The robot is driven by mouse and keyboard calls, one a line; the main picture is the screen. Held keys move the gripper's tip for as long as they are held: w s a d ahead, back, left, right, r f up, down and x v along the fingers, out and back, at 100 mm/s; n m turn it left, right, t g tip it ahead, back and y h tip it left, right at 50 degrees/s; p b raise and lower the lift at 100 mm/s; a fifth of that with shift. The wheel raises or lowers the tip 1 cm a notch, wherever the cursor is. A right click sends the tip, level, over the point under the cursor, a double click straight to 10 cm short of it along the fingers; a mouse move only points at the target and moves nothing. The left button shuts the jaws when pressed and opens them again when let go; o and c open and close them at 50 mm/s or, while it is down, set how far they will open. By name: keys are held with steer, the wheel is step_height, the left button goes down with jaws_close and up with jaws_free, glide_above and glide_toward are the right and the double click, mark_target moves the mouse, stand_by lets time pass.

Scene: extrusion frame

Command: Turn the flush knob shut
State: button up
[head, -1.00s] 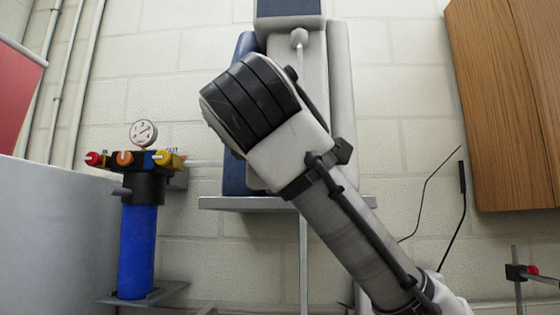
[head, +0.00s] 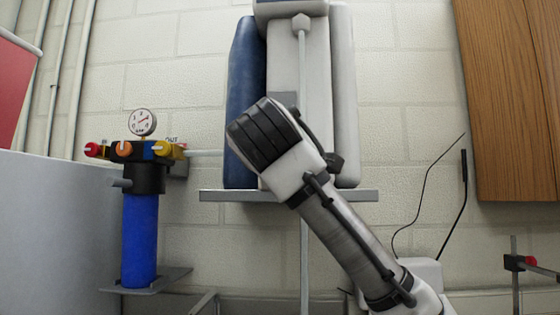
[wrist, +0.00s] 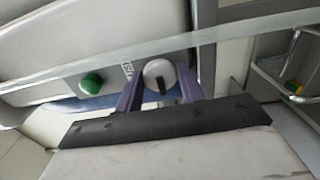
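In the wrist view a round pale grey knob (wrist: 159,72) with a dark pointer mark sits on a light panel. Its mark points roughly down in the picture. Partly hidden lettering, ending in what looks like "SH", stands just left of it. My gripper (wrist: 160,76) has its two purple fingers apart, one on each side of the knob. A narrow gap seems to show beside each finger; I cannot tell whether either touches. In the head view my arm hides the gripper and the knob.
A green round knob (wrist: 91,83) sits left of the fingers. A pale pipe (wrist: 100,66) crosses the wrist view. In the head view, a blue filter (head: 140,238) with gauge (head: 142,122) stands left; a wooden cabinet (head: 510,95) hangs right. A grey shelf (head: 215,195) lies behind my arm.

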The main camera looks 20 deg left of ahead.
steer(key=c, duration=0.5)
steer(key=shift+m, duration=0.3)
steer(key=shift+f+m+b, duration=0.1)
steer(key=shift+m+b, duration=1.15)
steer(key=shift+m, duration=7.35)
steer(key=o, duration=1)
